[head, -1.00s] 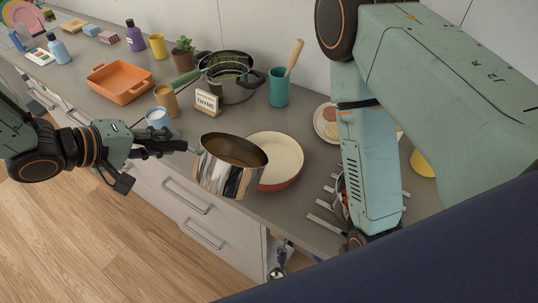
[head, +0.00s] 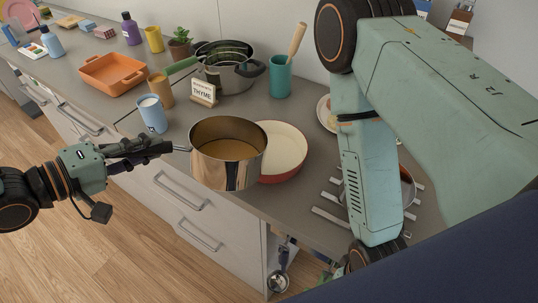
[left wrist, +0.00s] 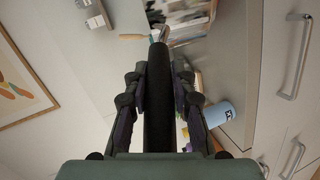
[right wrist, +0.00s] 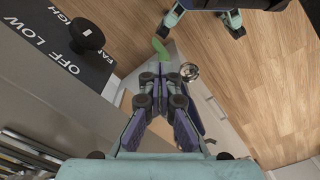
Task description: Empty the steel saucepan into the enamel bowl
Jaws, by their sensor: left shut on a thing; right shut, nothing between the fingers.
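The steel saucepan (head: 228,172) is held in the air near the counter's front edge, close to level. A tan-brown surface shows inside it. My left gripper (head: 167,147) is shut on its dark handle, which also shows in the left wrist view (left wrist: 157,115). The enamel bowl (head: 289,147), red outside and cream inside, stands on the counter just behind and right of the pan. The pan hides its left part; the visible inside looks bare. My right gripper (right wrist: 160,82) is shut and empty, low in front of the stove; the head view barely shows it.
A blue mug (head: 152,114), the thyme sign (head: 203,93), a large pot (head: 226,78) and a teal utensil holder (head: 280,77) stand behind and left. An orange baking dish (head: 113,76) lies farther left. The stove grate (head: 330,215) is at right, partly behind my right arm.

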